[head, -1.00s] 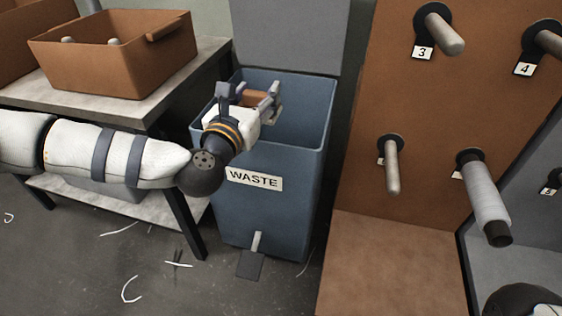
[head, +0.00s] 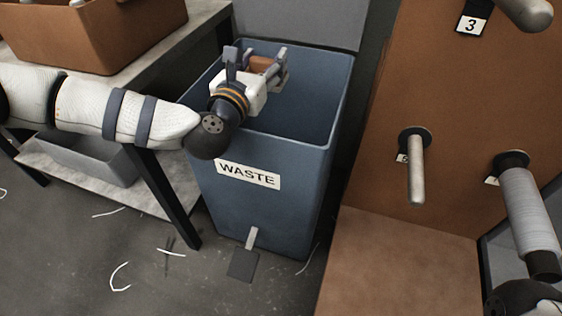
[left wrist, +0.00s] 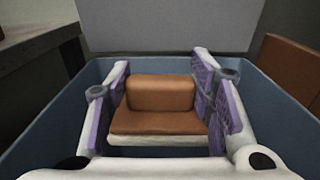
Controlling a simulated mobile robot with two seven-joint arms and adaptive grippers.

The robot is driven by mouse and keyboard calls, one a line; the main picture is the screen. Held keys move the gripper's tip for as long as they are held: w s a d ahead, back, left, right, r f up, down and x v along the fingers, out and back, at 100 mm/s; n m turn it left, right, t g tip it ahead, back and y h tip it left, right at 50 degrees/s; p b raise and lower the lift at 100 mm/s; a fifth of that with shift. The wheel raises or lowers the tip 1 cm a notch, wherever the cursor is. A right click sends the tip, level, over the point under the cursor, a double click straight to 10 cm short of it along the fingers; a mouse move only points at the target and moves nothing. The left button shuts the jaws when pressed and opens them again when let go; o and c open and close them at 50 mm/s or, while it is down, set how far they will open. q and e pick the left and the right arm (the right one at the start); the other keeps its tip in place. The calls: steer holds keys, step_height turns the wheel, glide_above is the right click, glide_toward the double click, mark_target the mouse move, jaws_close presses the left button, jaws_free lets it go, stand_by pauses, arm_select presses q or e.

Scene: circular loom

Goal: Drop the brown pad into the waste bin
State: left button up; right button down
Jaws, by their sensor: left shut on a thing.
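The brown pad (head: 262,65) is between the fingers of my left gripper (head: 258,62), which is shut on it. In the left wrist view the pad (left wrist: 160,122) is brown with a raised block at its back and a pale lower edge, with a purple-padded finger on each side. The blue waste bin (head: 310,165) has its lid up and a WASTE label on its front. My left gripper is over the bin's open mouth, and the bin's walls surround it in the left wrist view. My right gripper does not show; only a dark part of my right arm is at the bottom right.
A table (head: 150,85) with a brown crate (head: 95,35) stands left of the bin. A brown peg panel (head: 455,95) with numbered pegs and a grey spool (head: 528,212) stands at the right. Pale thread scraps lie on the floor.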

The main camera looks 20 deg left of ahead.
arm_select(q)
steer(key=shift+r, duration=0.1)
steer(key=o, duration=1.3)
steer(key=shift+c, duration=0.2)
step_height(320, 180, up, 10)
steer(key=shift+r, duration=0.1)
